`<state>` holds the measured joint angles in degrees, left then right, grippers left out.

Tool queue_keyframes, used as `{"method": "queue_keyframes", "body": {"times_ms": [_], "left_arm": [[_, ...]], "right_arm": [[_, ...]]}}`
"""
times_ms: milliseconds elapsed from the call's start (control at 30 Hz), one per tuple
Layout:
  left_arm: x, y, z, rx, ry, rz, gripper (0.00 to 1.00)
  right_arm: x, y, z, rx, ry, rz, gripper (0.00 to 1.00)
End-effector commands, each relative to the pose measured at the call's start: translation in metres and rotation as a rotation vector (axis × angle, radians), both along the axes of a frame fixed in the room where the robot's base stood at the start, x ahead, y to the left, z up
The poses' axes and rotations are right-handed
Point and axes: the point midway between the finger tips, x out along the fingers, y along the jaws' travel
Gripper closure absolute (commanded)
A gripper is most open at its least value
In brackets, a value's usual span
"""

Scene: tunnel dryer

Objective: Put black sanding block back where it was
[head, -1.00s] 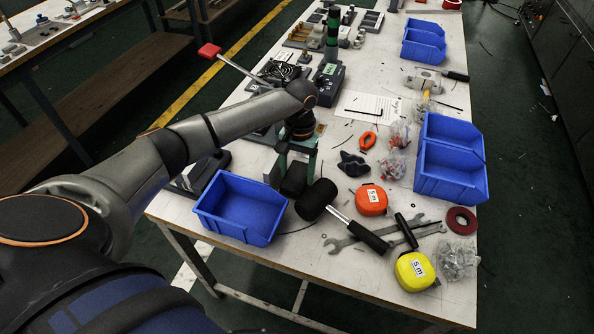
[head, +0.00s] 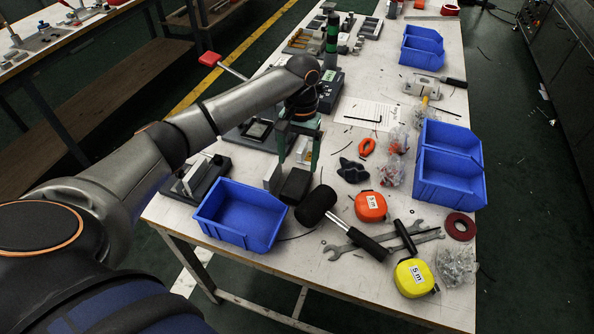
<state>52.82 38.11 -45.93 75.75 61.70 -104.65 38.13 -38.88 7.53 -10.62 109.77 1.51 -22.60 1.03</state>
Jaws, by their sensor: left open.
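The black sanding block (head: 295,186) lies on the table just right of the empty blue bin's back corner, beside the head of a black mallet. My left gripper (head: 298,168) is open, with its green fingers pointing down just behind and above the block. Nothing is visibly held between the fingers, and the block looks clear of them. My right gripper is outside the head view.
The blue bin (head: 205,213) and the mallet (head: 316,205) are close to the block. A small grey upright piece (head: 272,178) stands to its left. Orange (head: 370,207) and yellow (head: 415,278) tape measures and wrenches (head: 345,245) lie to the right. More blue bins (head: 452,190) line the right side.

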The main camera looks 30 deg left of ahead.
Motion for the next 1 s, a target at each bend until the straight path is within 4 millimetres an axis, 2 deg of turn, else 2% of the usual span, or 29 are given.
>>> {"method": "queue_keyframes", "body": {"times_ms": [33, 100, 300, 1000], "left_arm": [[0.002, 0.0, 0.013, -0.002, -0.004, -0.001, 0.16], [0.004, 0.0, 0.025, -0.002, -0.004, -0.001, 0.16], [0.006, 0.0, 0.048, -0.002, 0.0, -0.001, 0.16], [0.006, 0.001, 0.052, -0.002, 0.002, -0.001, 0.16]], "right_arm": [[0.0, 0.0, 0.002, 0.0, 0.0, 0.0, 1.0], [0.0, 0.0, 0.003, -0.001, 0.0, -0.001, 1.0], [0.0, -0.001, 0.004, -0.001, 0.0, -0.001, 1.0], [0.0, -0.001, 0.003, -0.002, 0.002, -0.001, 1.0]]}}
